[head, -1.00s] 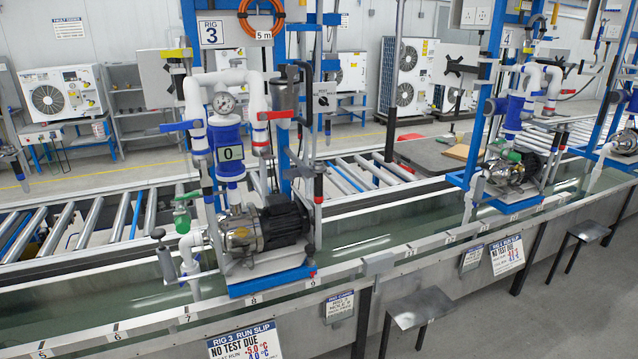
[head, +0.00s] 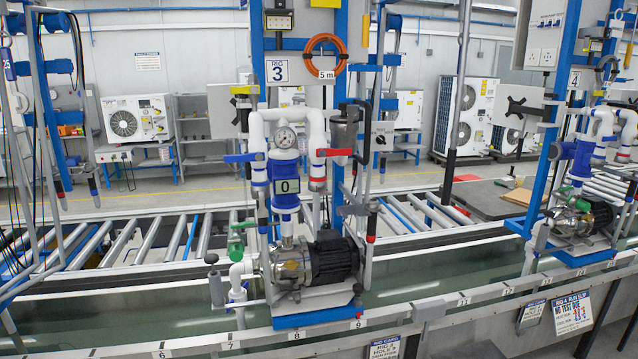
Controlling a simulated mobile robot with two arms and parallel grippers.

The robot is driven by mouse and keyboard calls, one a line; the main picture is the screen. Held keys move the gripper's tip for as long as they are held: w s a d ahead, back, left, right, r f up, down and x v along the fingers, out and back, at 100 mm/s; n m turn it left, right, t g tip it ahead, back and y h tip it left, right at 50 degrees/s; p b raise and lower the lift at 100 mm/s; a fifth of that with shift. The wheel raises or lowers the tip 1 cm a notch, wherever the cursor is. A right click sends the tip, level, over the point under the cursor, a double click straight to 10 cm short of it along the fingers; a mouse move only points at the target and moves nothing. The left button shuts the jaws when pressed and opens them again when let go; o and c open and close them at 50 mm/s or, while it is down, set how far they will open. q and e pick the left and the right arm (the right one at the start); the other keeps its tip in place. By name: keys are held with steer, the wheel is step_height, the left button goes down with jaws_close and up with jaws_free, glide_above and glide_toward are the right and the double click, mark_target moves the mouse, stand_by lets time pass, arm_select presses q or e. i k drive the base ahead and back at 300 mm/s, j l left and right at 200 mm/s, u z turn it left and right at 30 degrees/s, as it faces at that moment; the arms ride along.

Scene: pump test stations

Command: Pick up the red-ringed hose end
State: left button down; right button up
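Neither of my grippers is in the head view. At rig 3, a slim upright hose or rod end with a dark body and a small red band (head: 371,238) hangs at the right side of the stand, beside the black motor.
Rig 3's pump motor (head: 334,260) sits on a blue-edged tray (head: 312,316) over the water trough (head: 420,272). A red lever (head: 335,152) and blue lever (head: 243,158) stick out from the pipes. A roller conveyor (head: 120,242) runs behind. Rig 4 (head: 580,215) stands right.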

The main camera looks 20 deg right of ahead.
mark_target(373, 206)
steer(key=i+l, duration=0.15)
steer(key=l, duration=0.2)
steer(key=i+l, duration=0.1)
steer(key=l, duration=0.25)
steer(key=i+l+z, duration=0.1)
steer(key=l, duration=0.25)
steer(key=i+l, duration=0.2)
steer(key=l+z, duration=0.05)
steer(key=l, duration=0.05)
